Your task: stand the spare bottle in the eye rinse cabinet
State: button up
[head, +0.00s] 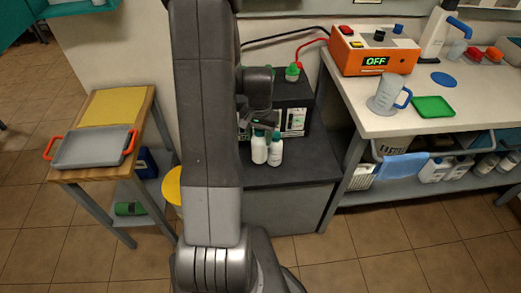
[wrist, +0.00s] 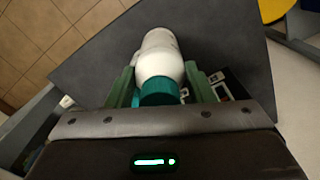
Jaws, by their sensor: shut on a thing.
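Two white bottles with teal caps, a left one (head: 259,151) and a right one (head: 275,153), show close together at the dark grey stand in the head view. My gripper (head: 259,127) is over them, its fingers partly hidden by my arm. In the wrist view, my gripper (wrist: 162,88) is shut on a white bottle (wrist: 160,62) by its teal cap end, one green finger on each side. It seems to be the left bottle; whether its base touches the stand I cannot tell. I cannot make out the eye rinse cabinet.
The dark grey stand (head: 310,165) carries a black battery unit (head: 294,95) behind the bottles. A white bench (head: 375,123) with an orange charger (head: 372,52) stands right. A wooden side table (head: 142,110) with a grey tray (head: 92,147) stands left. Tiled floor lies open in front.

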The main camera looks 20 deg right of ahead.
aim_at(259, 149)
jog(key=shift+f, duration=3.1)
jog(key=shift+f, duration=0.15)
jog(key=o, duration=1.1)
jog(key=shift+o, duration=0.2)
